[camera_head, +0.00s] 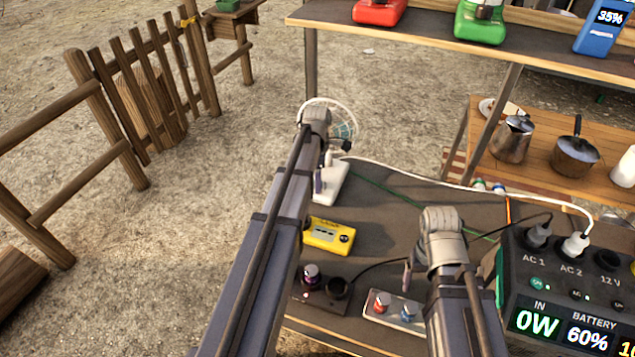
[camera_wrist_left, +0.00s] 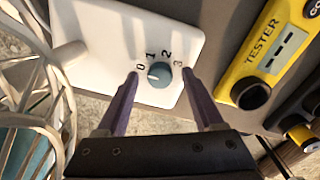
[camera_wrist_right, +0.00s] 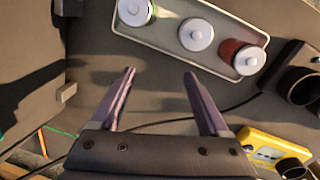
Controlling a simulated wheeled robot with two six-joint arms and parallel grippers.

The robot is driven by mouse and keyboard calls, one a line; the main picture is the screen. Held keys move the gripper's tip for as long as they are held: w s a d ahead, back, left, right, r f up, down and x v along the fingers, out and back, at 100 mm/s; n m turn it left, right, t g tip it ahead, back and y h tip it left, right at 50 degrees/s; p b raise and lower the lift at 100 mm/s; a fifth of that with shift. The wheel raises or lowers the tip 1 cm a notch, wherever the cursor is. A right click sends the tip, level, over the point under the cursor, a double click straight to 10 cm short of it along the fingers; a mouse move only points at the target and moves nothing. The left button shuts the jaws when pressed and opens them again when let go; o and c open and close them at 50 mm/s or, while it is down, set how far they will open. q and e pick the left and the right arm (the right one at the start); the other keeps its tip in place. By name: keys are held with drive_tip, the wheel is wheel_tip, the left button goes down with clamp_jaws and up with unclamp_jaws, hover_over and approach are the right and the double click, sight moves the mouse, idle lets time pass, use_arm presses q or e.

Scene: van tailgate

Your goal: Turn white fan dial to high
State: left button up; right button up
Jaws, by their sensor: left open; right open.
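The white fan stands at the far left of the dark table in the head view, its round cage (camera_head: 343,112) partly behind my left arm and its base (camera_head: 334,182) below. In the left wrist view, the white base (camera_wrist_left: 100,35) carries a small teal-grey dial (camera_wrist_left: 160,76) marked 0, 1, 2, 3. A pale mark on the dial faces left, towards the 0 side. My left gripper (camera_wrist_left: 160,73) is open, with one finger on each side of the dial; I cannot tell whether they touch it. My right gripper (camera_wrist_right: 160,73) is open and empty above the table.
A yellow tester (camera_head: 329,236) sits close to the fan base. A tray (camera_head: 393,310) with small jars lies near my right gripper. A power station (camera_head: 560,285) stands at the right, with a white cable (camera_head: 430,178) running across the table's back.

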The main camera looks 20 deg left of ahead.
use_arm(q)
drive_tip(key=shift+c, duration=0.3)
clamp_jaws()
